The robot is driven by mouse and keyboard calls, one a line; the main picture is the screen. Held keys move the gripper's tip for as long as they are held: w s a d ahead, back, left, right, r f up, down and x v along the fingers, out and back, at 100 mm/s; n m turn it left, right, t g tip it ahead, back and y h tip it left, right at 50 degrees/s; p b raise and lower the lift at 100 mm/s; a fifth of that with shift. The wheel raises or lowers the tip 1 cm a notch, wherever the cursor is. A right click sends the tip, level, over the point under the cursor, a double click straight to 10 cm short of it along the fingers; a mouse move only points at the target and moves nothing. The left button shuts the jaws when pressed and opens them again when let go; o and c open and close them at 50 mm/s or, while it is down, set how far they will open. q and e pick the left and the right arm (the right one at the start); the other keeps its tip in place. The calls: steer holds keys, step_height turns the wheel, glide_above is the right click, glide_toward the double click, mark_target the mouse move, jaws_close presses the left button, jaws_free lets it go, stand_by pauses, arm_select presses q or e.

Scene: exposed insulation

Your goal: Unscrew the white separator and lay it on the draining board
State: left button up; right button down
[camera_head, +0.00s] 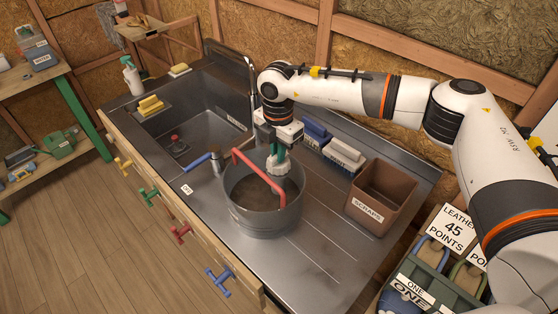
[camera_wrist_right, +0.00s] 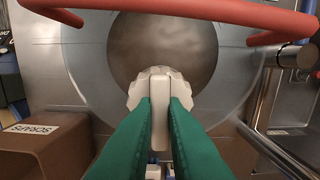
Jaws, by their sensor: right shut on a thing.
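The white separator (camera_head: 278,168) is a scalloped white piece at the far inner side of the metal pot (camera_head: 262,222), which has a red handle bar (camera_head: 258,178) across its top. My right gripper (camera_head: 277,152) reaches down from above, its green fingers shut on the separator. In the right wrist view the fingers (camera_wrist_right: 160,115) pinch the middle bar of the separator (camera_wrist_right: 160,72). I cannot tell whether it still touches the pot. The ribbed draining board (camera_head: 325,238) lies under and around the pot. My left gripper is out of view.
A brown SCRAPS bin (camera_head: 381,196) stands right of the pot. Brushes (camera_head: 344,155) lie behind it. A blue-handled tool (camera_head: 198,161) is at the pot's left, near the sink (camera_head: 190,135). The board's front right is clear.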

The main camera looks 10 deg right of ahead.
steer(key=shift+n+b, duration=1)
steer(key=shift+n, duration=1.4)
steer(key=shift+n+b, duration=0.85)
steer(key=shift+n, duration=0.95)
steer(key=shift+n+b, duration=0.4)
steer(key=shift+n, duration=0.8)
